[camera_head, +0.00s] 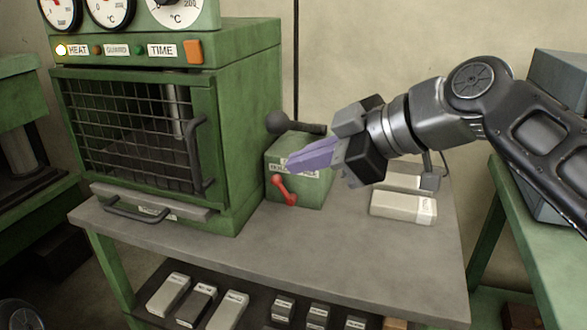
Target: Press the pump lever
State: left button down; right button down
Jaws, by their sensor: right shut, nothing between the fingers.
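The pump is a small green box (308,190) with a label on its front, standing on the grey bench right of the green oven. Its dark lever (300,127) lies roughly level along the top and ends in a round black knob (277,122) at the left. A red handle (284,190) is on the box's front. My right gripper (292,163) comes in from the right with its purple fingers shut and empty. The fingers appear in front of the box's upper part and cover some of the label, a little below the knob in the picture. Contact cannot be told. My left gripper is not in view.
The green oven (235,120) with a mesh door and black handle stands close left of the pump. Pale blocks (403,207) lie on the bench at the right. The bench front (300,245) is clear. Several blocks lie on the shelf below.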

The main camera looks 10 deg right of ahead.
jog(key=v, duration=0.6)
jog(key=shift+d+r+p, duration=0.2)
jog(key=shift+r+p, duration=0.1)
jog(key=shift+r, duration=0.1)
dwell(1.0)
jog(key=w+r+m+g+p, duration=0.1)
jog(key=w+r+p, duration=0.4)
jog(key=p, duration=1)
jog(key=w+r+m+g+h+p, duration=0.1)
jog(key=w+r+g+p, duration=0.3)
jog(key=r+p, duration=0.7)
jog(key=w+p, duration=0.1)
jog(key=p, duration=0.4)
jog(key=shift+w+g, duration=0.3)
jog(key=shift+w, duration=0.05)
